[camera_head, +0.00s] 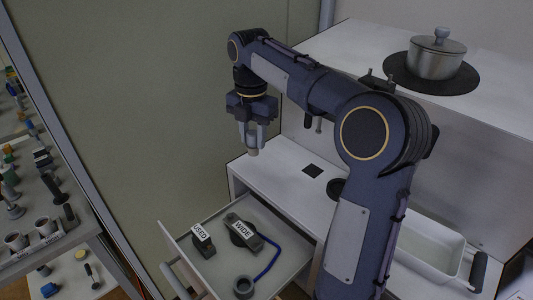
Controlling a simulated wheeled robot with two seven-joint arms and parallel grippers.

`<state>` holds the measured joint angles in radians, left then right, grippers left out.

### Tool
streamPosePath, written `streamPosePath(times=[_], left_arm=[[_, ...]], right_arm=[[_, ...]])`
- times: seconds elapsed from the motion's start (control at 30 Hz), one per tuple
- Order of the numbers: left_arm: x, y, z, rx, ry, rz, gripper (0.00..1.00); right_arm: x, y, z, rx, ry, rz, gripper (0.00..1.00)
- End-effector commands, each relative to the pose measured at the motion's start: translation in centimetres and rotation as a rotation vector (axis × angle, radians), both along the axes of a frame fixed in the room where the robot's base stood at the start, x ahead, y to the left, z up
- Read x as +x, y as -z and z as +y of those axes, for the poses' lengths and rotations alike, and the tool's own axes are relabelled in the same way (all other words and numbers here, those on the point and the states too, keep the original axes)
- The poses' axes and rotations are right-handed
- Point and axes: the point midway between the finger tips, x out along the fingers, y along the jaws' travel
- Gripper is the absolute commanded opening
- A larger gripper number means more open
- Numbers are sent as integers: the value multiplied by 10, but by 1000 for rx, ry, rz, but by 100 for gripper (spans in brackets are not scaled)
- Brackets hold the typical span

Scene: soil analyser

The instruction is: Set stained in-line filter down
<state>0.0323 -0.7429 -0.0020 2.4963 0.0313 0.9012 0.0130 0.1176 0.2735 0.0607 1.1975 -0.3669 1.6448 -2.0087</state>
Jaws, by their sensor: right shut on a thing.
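My right gripper (253,140) points down, its arm reaching across from the right side. It is shut on a small pale, brownish thing (253,152), seemingly the in-line filter, of which only the low end shows between the fingertips. In the drawer (212,218) sit a dark block labelled USED (203,240) and a dark piece labelled WIDE (243,232). My left gripper is not in view.
A white tray (425,248) stands right of my arm, a lidded pot (436,60) on the upper surface. Crowded shelves (45,240) stand at left.

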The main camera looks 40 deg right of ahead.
Motion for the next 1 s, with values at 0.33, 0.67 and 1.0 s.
streamPosePath(times=[0.33,0.67,1.0], left_arm=[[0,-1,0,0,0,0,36],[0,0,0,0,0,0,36],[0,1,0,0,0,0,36]], right_arm=[[3,36,-29,1,0,1,5],[4,73,-35,0,0,0,5],[4,77,-35,0,0,0,5]])
